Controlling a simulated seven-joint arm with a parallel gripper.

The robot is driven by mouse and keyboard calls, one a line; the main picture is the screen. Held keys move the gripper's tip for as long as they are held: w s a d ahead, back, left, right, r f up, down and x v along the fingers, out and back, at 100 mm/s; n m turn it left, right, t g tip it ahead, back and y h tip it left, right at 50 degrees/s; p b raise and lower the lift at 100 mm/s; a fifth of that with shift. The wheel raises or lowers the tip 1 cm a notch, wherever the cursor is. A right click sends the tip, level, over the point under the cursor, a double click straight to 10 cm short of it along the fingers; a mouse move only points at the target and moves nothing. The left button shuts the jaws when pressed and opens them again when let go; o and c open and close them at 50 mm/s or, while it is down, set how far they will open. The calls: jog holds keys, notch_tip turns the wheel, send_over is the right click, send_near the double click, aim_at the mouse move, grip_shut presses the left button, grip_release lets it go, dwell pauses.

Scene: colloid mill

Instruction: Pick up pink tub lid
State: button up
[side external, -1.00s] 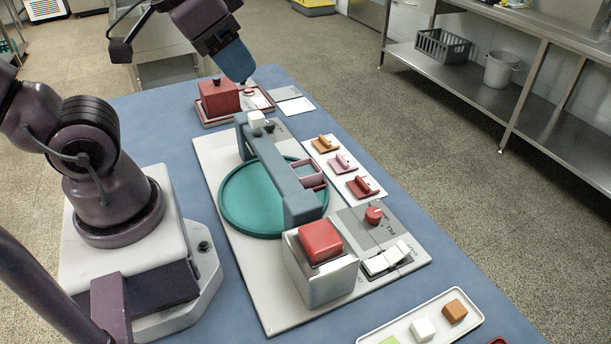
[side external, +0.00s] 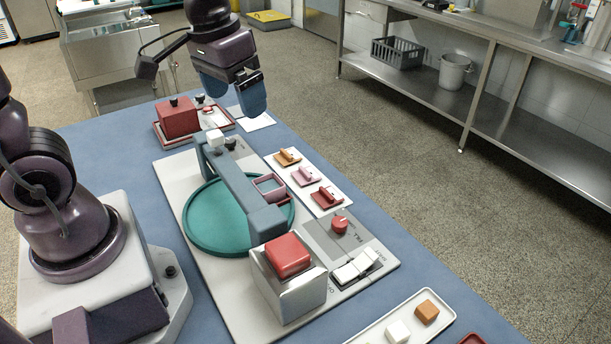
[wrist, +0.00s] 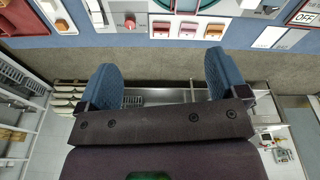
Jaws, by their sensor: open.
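The pink tub lid (side external: 306,176) is a small flat piece with a raised handle. It lies on a white card between an orange lid (side external: 287,158) and a red lid (side external: 326,197). In the wrist view the pink lid (wrist: 188,29) is near the top edge, between the red and orange lids. My gripper (side external: 236,92) is above the far part of the table, up and left of the lids in the side view. Its blue fingers (wrist: 163,76) are wide apart in the wrist view with nothing between them.
A teal round tray (side external: 210,225) lies under a grey-blue bridge (side external: 240,185) beside the lids. A metal box with a red top (side external: 288,255) and a red knob (side external: 340,224) stand nearer. A red box (side external: 177,118) stands at the far end. The air around the lids is clear.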

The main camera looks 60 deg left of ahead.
jog(key=w+a+f+n+g, duration=0.2)
jog(key=w+a+f+n, duration=0.2)
jog(key=w+f, duration=0.35)
jog(key=n, duration=1.1)
send_near(305, 170)
jog(key=f, duration=0.3)
jog(key=shift+s+f, duration=0.15)
jog(key=shift+s, duration=0.1)
jog(key=f, duration=0.6)
jog(key=shift+w+f, duration=0.2)
jog(key=c, duration=1)
